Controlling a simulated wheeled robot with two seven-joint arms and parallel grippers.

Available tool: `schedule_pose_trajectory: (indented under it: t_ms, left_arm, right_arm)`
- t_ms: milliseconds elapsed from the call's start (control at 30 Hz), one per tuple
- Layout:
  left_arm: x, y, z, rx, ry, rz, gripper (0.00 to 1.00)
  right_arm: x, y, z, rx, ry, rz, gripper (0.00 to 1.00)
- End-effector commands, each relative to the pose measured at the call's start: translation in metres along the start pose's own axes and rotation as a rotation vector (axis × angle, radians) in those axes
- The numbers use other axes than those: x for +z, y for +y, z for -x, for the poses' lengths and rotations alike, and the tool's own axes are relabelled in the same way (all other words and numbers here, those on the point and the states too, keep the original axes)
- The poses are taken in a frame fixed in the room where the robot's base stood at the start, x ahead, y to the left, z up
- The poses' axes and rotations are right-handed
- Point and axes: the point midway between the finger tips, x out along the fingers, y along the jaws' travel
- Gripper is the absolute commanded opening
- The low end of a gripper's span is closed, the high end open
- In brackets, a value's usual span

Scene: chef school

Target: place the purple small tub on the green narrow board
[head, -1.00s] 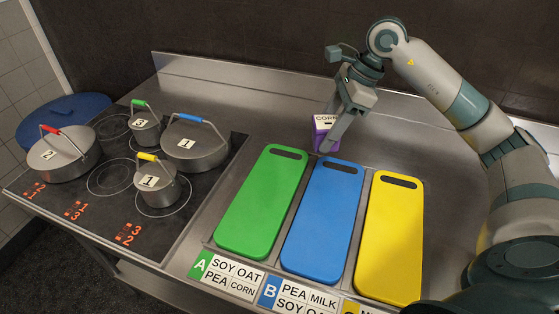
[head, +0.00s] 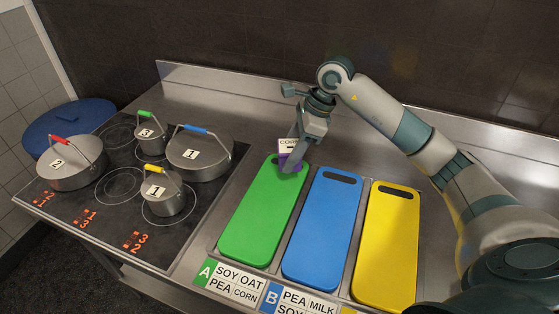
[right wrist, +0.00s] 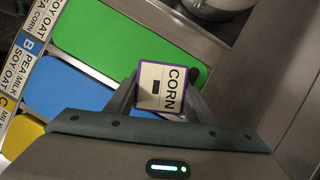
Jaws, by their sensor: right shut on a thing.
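The purple small tub (head: 284,162) has a white top labelled CORN. It is at the far end of the green narrow board (head: 262,210), over its slot end. My right gripper (head: 291,159) is shut on the tub. In the right wrist view the tub (right wrist: 163,90) sits between the fingers (right wrist: 160,97), with the green board (right wrist: 120,40) behind it. I cannot tell whether the tub touches the board. My left gripper is not in view.
A blue board (head: 322,230) and a yellow board (head: 386,245) lie to the right of the green one. A hob (head: 110,215) with several lidded pots stands to the left. Labels (head: 232,281) line the front edge. The boards are bare.

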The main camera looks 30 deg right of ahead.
Motion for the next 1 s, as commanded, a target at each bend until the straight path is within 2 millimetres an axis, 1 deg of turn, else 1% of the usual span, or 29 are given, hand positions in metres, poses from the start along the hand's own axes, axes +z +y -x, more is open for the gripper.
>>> schedule_pose_trajectory:
  t_ms: [33, 100, 200, 300, 667, 767, 900, 1000]
  left_arm:
    - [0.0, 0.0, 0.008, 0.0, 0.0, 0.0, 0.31]
    - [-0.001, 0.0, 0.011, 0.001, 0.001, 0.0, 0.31]
    - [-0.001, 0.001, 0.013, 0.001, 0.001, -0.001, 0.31]
    - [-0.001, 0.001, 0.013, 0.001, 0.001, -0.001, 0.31]
    - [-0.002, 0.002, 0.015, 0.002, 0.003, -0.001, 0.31]
    - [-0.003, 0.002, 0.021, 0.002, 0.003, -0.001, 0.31]
    - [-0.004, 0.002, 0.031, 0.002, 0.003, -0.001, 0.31]
    - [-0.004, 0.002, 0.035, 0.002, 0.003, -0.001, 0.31]
  right_arm:
    - [0.008, -0.001, -0.005, 0.005, -0.002, 0.0, 0.2]
    - [0.013, -0.005, -0.013, 0.004, -0.001, -0.001, 0.2]
    - [0.017, -0.008, -0.022, 0.001, 0.0, -0.001, 0.2]
    - [0.019, -0.009, -0.026, 0.001, 0.0, 0.001, 0.2]
    - [0.017, -0.009, -0.028, 0.001, 0.001, 0.0, 0.2]
    - [0.014, -0.009, -0.035, 0.003, 0.001, -0.003, 0.2]
    - [0.008, -0.008, -0.05, 0.004, 0.001, -0.003, 0.2]
    - [0.004, -0.009, -0.059, 0.002, 0.001, -0.001, 0.2]
